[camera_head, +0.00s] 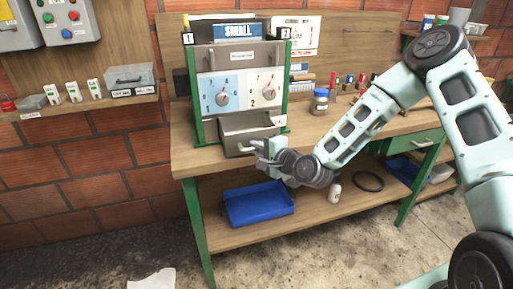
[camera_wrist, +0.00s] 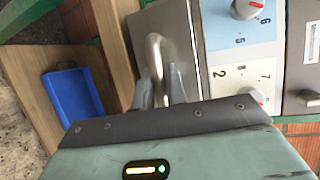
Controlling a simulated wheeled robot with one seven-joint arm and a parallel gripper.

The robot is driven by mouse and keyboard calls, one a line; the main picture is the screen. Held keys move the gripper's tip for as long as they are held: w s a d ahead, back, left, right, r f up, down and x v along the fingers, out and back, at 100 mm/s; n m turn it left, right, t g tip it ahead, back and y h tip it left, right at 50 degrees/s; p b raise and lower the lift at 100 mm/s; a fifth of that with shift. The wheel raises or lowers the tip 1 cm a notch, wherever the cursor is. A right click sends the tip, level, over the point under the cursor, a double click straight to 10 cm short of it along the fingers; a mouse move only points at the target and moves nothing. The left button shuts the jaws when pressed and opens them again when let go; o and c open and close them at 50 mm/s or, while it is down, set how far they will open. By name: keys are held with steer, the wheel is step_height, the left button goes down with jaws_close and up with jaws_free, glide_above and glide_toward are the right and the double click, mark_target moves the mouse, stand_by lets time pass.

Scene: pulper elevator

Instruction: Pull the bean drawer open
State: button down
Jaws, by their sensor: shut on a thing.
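The bean drawer (camera_head: 247,126) is the grey metal drawer at the bottom of the green-framed machine (camera_head: 189,92) on the workbench. It stands out from the machine front, and its open top shows in the head view. In the wrist view its grey front (camera_wrist: 172,28) carries a curved metal handle (camera_wrist: 154,58). My gripper (camera_head: 258,146) is at the drawer's front right. In the wrist view its two fingers (camera_wrist: 160,88) are closed around the lower end of the handle. The fingertips partly hide the handle.
Two dials (camera_head: 222,97) sit on the panel above the drawer, with another grey drawer (camera_head: 243,56) higher up. A blue tray (camera_head: 259,205) lies on the lower shelf. A jar (camera_head: 320,101) and small bottles stand on the bench to the right.

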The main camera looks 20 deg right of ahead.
steer(key=c, duration=1.4)
jaws_free()
steer(key=shift+c, duration=0.2)
steer(key=p+v, duration=0.9)
steer(key=v, duration=0.8)
steer(key=shift+d+p, duration=0.15)
steer(key=shift+p, duration=0.15)
steer(key=shift+s+r, duration=0.1)
